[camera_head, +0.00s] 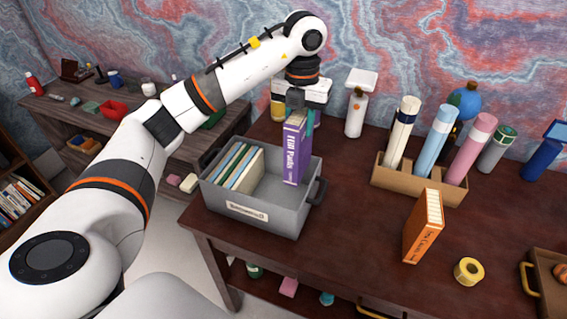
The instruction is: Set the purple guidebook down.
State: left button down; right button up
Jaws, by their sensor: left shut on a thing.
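The purple guidebook (294,152) is upright with its spine toward me, at the right end of a grey bin (247,213) on the desk. My left gripper (297,110) is shut on its top edge from above. The book's lower part is within the bin's outline, right of several books (238,168) standing in it. I cannot tell whether its bottom touches the bin floor. My right gripper is not in view.
An orange book (423,228) stands upright on the desk (345,240), near a yellow tape roll (467,271). A cardboard holder (418,188) with several tubes stands at the back right. A white bottle (356,112) stands behind the bin. Desk space right of the bin is clear.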

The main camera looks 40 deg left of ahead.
aim_at(297, 171)
pick_arm(q)
jog(key=f, duration=0.5)
jog(key=shift+d+f, duration=0.1)
jog(key=shift+d, duration=0.1)
jog(key=f, duration=0.4)
jog(key=shift+a+f, duration=0.3)
jog(key=shift+f, duration=0.6)
notch_tip(297, 171, down, 4)
jog(key=shift+r+p, duration=0.15)
jog(key=shift+p, duration=0.35)
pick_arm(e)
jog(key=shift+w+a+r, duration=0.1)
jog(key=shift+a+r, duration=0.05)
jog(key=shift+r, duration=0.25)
pick_arm(q)
jog(key=shift+f, duration=0.2)
jog(key=c, duration=1.3)
grip_release()
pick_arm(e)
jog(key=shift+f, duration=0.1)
